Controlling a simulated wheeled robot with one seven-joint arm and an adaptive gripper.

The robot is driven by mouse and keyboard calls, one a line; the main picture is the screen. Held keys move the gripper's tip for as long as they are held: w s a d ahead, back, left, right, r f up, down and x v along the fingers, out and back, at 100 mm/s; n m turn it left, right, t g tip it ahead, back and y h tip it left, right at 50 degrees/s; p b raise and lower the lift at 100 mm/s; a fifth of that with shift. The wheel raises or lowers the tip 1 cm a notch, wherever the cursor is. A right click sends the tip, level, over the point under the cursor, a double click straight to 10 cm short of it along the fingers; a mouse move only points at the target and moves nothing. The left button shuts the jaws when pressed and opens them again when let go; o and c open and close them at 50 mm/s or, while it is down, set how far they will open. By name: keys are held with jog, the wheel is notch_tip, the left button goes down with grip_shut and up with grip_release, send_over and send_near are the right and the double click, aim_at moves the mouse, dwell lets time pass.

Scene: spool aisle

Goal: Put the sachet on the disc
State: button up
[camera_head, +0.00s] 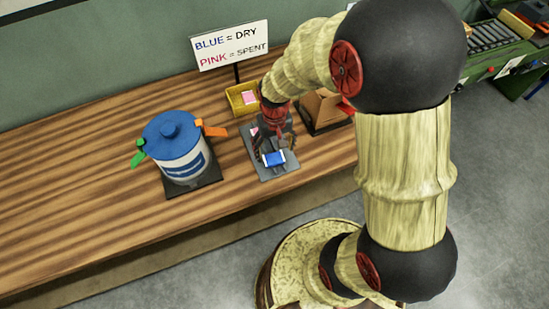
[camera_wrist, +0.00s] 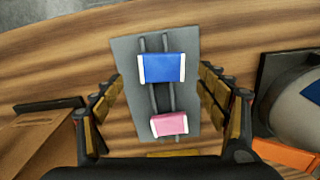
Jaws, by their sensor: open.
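A blue sachet (camera_head: 273,159) with white ends lies across two dark rails on a grey plate (camera_head: 285,173); it also shows in the wrist view (camera_wrist: 162,68). A pink sachet (camera_wrist: 169,124) lies on the same rails, closer to my wrist. My gripper (camera_head: 272,147) points down over the plate. Its fingers (camera_wrist: 160,82) are open and empty, one on each side of the sachets. I cannot make out a separate disc; a white canister (camera_head: 183,166) has a round blue lid (camera_head: 171,130), and its inside is hidden.
The canister stands on a dark base left of the plate, with green (camera_head: 138,154) and orange (camera_head: 213,131) side parts. Behind are a yellow bin (camera_head: 236,108) with a pink sachet, a sign (camera_head: 230,46) and a brown block (camera_head: 318,106). The table's left is clear.

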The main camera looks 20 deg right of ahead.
aim_at(274, 159)
notch_tip(274, 159, down, 4)
jog(key=shift+s+a+f+b, duration=0.15)
jog(key=shift+f+b, duration=0.1)
jog(key=shift+b, duration=0.45)
jog(key=shift+r, duration=0.1)
jog(key=shift+c, duration=1)
jog(key=c, duration=1)
jog(key=shift+r, duration=0.1)
jog(key=shift+c, duration=0.2)
